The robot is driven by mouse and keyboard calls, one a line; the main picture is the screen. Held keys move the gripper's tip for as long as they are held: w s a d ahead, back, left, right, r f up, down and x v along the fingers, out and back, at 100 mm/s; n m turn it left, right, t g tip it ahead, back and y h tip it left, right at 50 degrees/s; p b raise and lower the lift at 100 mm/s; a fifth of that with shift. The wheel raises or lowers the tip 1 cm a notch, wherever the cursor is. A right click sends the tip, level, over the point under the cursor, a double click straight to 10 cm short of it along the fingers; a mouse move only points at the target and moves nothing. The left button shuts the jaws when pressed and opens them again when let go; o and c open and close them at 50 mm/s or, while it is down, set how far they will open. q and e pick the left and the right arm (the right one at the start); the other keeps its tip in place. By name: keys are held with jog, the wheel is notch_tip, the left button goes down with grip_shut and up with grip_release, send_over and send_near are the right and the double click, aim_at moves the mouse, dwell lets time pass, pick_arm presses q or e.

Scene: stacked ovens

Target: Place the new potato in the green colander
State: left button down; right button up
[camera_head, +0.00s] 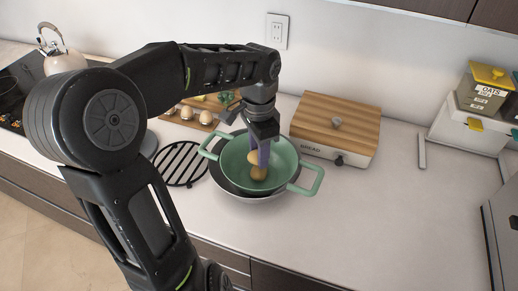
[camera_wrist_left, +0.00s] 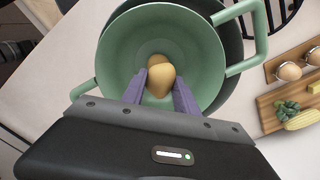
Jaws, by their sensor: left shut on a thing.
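The green colander (camera_head: 283,160) sits inside a dark pan on the counter and has two side handles. It fills much of the left wrist view (camera_wrist_left: 120,50). My left gripper (camera_head: 262,154) points down inside the colander's rim, its purple fingers shut on the tan new potato (camera_wrist_left: 160,80). In the head view the potato (camera_head: 253,157) shows beside the fingers, with another tan rounded shape (camera_head: 258,174) just below. I cannot tell whether that is a second potato or whether the held one touches the colander's bottom. My right gripper is not in view.
A wooden-lidded bread box (camera_head: 335,118) stands right of the colander. A black round trivet (camera_head: 180,164) lies to the left. A board with eggs and greens (camera_head: 205,117) is behind it. The counter at front right is clear.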

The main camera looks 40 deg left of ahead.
pick_arm(q)
jog(key=shift+f, duration=0.15)
jog(key=c, duration=0.9)
grip_release()
jog(key=shift+o, duration=0.2)
notch_tip(320, 180, up, 6)
jog(key=p, duration=0.4)
jog(key=shift+r+p, duration=0.35)
jog(key=shift+r, duration=0.2)
